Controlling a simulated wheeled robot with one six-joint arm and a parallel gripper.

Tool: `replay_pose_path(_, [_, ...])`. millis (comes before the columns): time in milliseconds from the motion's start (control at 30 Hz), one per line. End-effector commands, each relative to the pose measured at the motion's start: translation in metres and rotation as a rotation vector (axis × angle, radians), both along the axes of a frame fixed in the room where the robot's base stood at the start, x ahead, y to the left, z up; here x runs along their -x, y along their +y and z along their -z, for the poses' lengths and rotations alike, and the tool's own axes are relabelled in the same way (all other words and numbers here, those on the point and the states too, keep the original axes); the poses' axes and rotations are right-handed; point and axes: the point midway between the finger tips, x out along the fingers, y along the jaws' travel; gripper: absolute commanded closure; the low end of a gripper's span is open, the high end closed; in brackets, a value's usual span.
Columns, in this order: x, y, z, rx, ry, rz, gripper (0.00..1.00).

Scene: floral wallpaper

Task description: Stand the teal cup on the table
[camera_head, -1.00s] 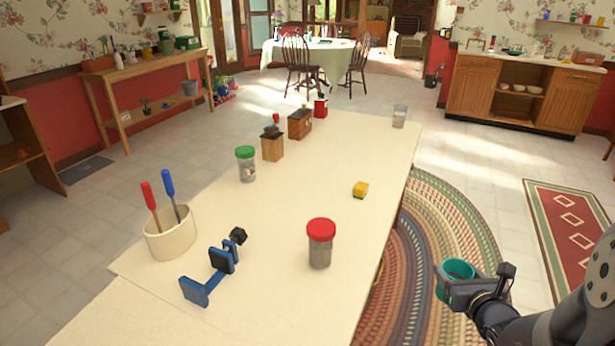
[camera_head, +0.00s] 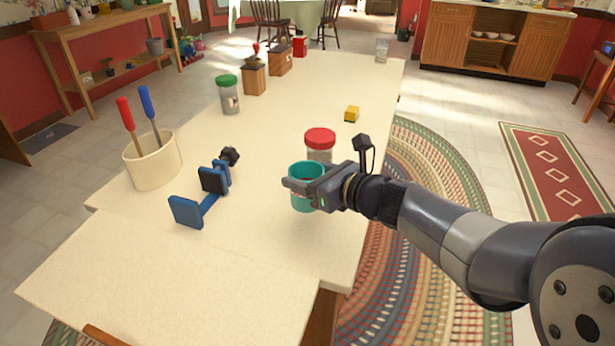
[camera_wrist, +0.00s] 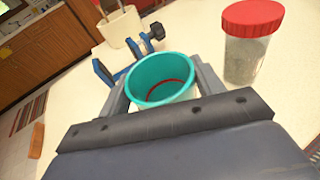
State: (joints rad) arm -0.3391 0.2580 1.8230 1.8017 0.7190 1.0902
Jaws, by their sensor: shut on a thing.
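The teal cup (camera_head: 304,190) is upright between the fingers of my gripper (camera_head: 302,184), which is shut on it. It is over the near right part of the cream table (camera_head: 265,265), in front of the red-lidded jar (camera_head: 319,143). I cannot tell whether its base touches the tabletop. In the wrist view the cup (camera_wrist: 160,80) shows its open mouth and a red ring inside, with a finger on either side. The jar (camera_wrist: 247,45) stands to its right there, apart from it.
A blue clamp (camera_head: 205,190) lies left of the cup. A cream crock (camera_head: 152,162) with red and blue-handled tools stands further left. A green-lidded jar (camera_head: 228,95) and a yellow block (camera_head: 351,114) are farther back. The near tabletop is bare.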

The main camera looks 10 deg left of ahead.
Motion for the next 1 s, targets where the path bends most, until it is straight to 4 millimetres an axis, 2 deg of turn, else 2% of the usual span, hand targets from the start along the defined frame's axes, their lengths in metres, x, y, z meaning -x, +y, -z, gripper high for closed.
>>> replay_pose_path(400, [0.0,0.0,0.057,-0.002,0.001,0.001,0.63])
replay_pose_path(867, [0.0,0.0,0.064,-0.001,-0.002,0.001,0.63])
replay_pose_path(900, [0.0,0.0,0.063,-0.001,-0.002,0.001,0.34])
replay_pose_path(1000, [0.0,-0.001,0.062,0.0,-0.002,0.001,0.26])
